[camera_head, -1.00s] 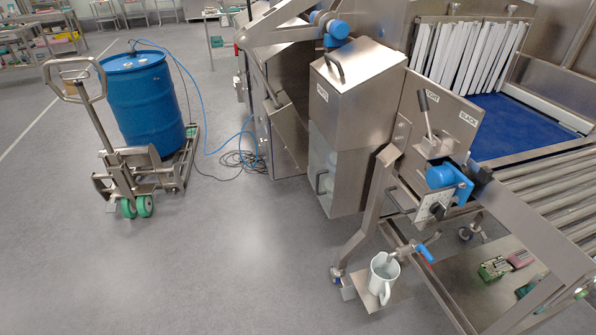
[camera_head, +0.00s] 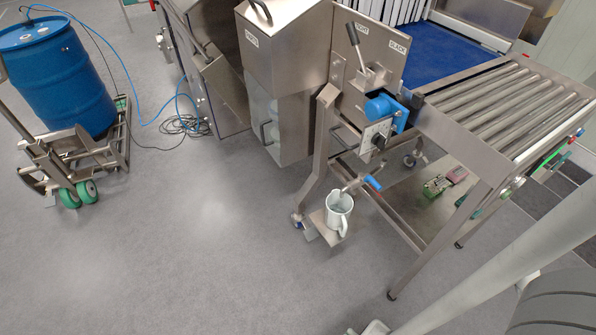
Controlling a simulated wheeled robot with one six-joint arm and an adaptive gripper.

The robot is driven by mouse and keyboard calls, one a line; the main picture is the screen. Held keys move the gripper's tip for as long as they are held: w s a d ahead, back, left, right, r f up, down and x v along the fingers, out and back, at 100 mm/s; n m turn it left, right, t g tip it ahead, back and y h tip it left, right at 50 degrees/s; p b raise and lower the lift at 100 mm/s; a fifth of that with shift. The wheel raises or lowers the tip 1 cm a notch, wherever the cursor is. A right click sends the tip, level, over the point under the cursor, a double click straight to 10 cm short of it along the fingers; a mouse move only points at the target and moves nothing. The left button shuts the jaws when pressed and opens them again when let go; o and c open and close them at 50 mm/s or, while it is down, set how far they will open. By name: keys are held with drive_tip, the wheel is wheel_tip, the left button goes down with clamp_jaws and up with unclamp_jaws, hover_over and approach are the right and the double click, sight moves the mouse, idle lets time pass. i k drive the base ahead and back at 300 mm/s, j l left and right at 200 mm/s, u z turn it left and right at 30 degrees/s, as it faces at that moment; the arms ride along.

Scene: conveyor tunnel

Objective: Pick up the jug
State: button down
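The jug (camera_head: 339,214) is pale grey-white with a handle on its lower right side. It stands upright on a small metal plate (camera_head: 316,222) low on the conveyor frame, close to the floor. A tap with a blue lever (camera_head: 372,184) is just above it, with its spout over or beside the jug's mouth. I cannot tell whether the jug holds liquid. Part of my own arm shows at the lower right, well away from the jug. My gripper is not visible.
A blue drum (camera_head: 58,75) on a trolley stands at left. The floor in front is clear.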

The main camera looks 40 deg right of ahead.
sight(338, 210)
drive_tip(key=i+j+z, duration=0.6)
drive_tip(key=i+j, duration=0.2)
drive_tip(key=j, duration=0.2)
